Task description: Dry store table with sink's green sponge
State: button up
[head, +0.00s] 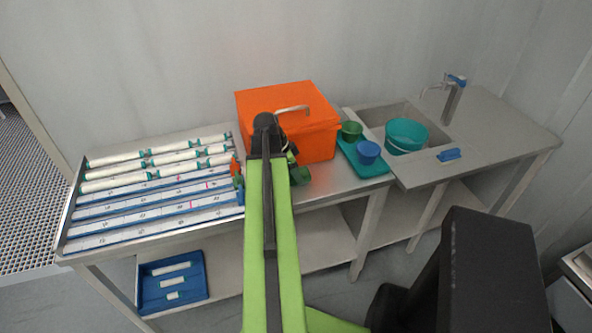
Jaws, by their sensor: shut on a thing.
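My gripper (291,158) is mostly hidden behind my green arm, over the steel table in front of the orange box. It is shut on a dark green block (301,176), seemingly the green sponge, at the right side of the arm. I cannot tell whether the sponge touches the table. The store table (325,187) is steel, with a bare strip at its front right. The sink (395,112) is set in the steel counter at right, with a teal bucket (404,138) in it. No wetness can be made out on the table.
An orange box (320,138) with a metal handle stands close behind my gripper. A teal tray (372,171) with green and blue cups lies to its right. White tubes (175,156) lie on blue-edged racks at left. A blue object (449,154) lies by the sink's front edge.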

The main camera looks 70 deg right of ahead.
jog(key=shift+s+a+r, duration=0.1)
jog(key=shift+s+a, duration=0.8)
jog(key=shift+a, duration=0.1)
jog(key=shift+d, duration=0.1)
notch_tip(320, 180, up, 6)
jog(key=p, duration=0.6)
notch_tip(320, 180, up, 3)
jog(key=p, duration=0.3)
jog(key=shift+r, duration=0.1)
jog(key=shift+s, duration=0.1)
